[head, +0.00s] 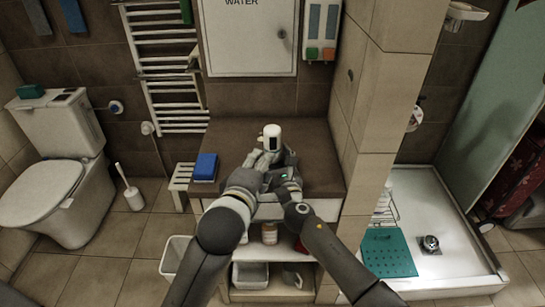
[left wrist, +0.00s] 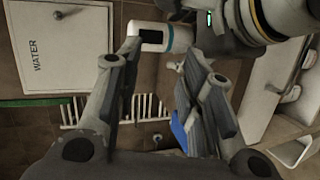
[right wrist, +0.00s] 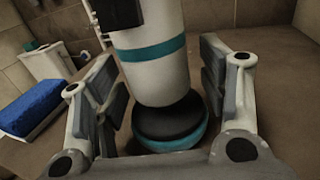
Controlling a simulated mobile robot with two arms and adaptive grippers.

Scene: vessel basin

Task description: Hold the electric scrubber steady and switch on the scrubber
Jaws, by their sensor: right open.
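The electric scrubber (head: 271,135) is white and stands upright on the brown counter (head: 318,160). In the right wrist view the scrubber (right wrist: 155,65) has a teal band, and a black and teal head at its base. My right gripper (right wrist: 160,100) is open, with its fingers apart on either side of the scrubber's lower part. My left gripper (left wrist: 160,85) is open; the white, teal-banded scrubber (left wrist: 150,37) with a dark patch shows beyond its fingertips. A dark part overlaps the scrubber's top in the right wrist view. In the head view my arms hide much of both grippers.
A tiled wall (head: 372,110) bounds the counter on the right. A water cabinet (head: 250,45) and a towel rail (head: 170,75) are behind. Shelves below hold containers.

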